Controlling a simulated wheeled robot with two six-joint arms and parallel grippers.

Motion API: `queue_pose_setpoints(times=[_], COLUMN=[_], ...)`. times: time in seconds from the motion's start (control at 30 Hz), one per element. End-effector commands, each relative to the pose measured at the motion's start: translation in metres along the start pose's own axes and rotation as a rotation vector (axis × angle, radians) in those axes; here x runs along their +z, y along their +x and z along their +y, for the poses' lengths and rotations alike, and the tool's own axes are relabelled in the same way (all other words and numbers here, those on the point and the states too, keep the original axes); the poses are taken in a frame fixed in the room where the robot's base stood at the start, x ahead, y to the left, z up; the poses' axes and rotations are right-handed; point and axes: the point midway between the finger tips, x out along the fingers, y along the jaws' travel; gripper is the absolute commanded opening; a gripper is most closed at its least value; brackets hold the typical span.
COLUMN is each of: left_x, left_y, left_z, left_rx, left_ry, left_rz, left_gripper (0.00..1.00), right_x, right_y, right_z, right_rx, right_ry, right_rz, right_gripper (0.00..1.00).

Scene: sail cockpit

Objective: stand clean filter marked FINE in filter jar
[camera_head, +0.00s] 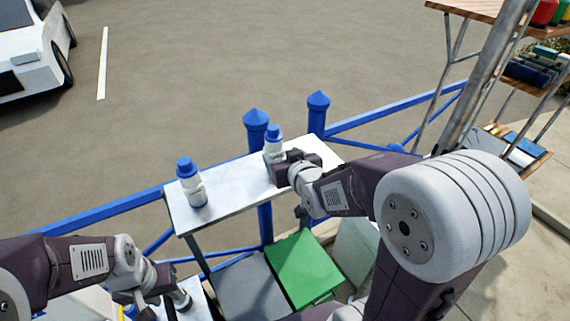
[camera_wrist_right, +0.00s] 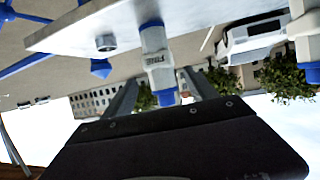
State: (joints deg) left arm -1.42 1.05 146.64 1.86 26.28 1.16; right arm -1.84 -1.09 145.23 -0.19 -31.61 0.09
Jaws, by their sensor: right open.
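Two white cylinders with blue tops stand on a white shelf (camera_head: 232,182): a left one (camera_head: 190,184) and a right one (camera_head: 272,142). My right gripper (camera_head: 272,158) is at the right cylinder. In the upside-down right wrist view, a white and blue cylinder (camera_wrist_right: 157,50) with dark lettering, too small to read surely, stands between the spread fingers of the right gripper (camera_wrist_right: 160,92). A second one (camera_wrist_right: 307,45) is at the right edge. My left gripper (camera_head: 155,298) is low at the bottom left, its jaws unclear. I cannot identify the filter jar.
Blue railings (camera_head: 380,108) with pointed posts run behind the shelf. A green panel (camera_head: 303,268) and a grey panel (camera_head: 245,288) lie below it. A metal-framed rack (camera_head: 530,90) stands at the right.

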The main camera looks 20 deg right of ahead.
Motion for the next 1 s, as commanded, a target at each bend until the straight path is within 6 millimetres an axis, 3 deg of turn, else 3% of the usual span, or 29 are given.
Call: queue_pose_setpoints(times=[0.03,0.13,0.57,0.67,0.77,0.83,0.9,1.0], left_x=[0.002,0.003,0.004,0.004,0.004,0.004,0.004,0.004], left_y=[0.018,0.026,0.030,0.030,0.030,0.030,0.030,0.030], left_z=[0.000,-0.001,-0.001,-0.001,-0.001,-0.001,-0.001,-0.001], left_rx=[0.000,0.000,0.000,0.000,0.000,0.000,0.000,0.000], left_ry=[0.000,0.000,0.000,0.000,0.000,0.000,0.000,0.000], left_rz=[-0.002,-0.002,-0.001,-0.001,-0.001,-0.001,-0.001,-0.001], left_gripper=[0.33,0.33,0.33,0.33,0.33,0.33,0.33,0.33], right_x=[0.007,0.006,0.005,0.049,0.133,0.185,0.222,0.249], right_y=[-0.002,-0.011,-0.021,-0.018,-0.031,-0.054,-0.080,-0.106], right_z=[0.000,0.000,0.000,0.001,0.002,0.001,0.000,-0.002], right_rx=[0.000,0.000,0.000,0.004,0.010,0.014,0.017,0.019], right_ry=[0.000,0.000,0.000,0.008,0.026,0.039,0.049,0.058], right_rz=[0.007,0.004,-0.011,-0.169,-0.486,-0.709,-0.891,-1.044], right_gripper=[0.66,0.66,0.66,0.66,0.66,0.66,0.66,0.66])
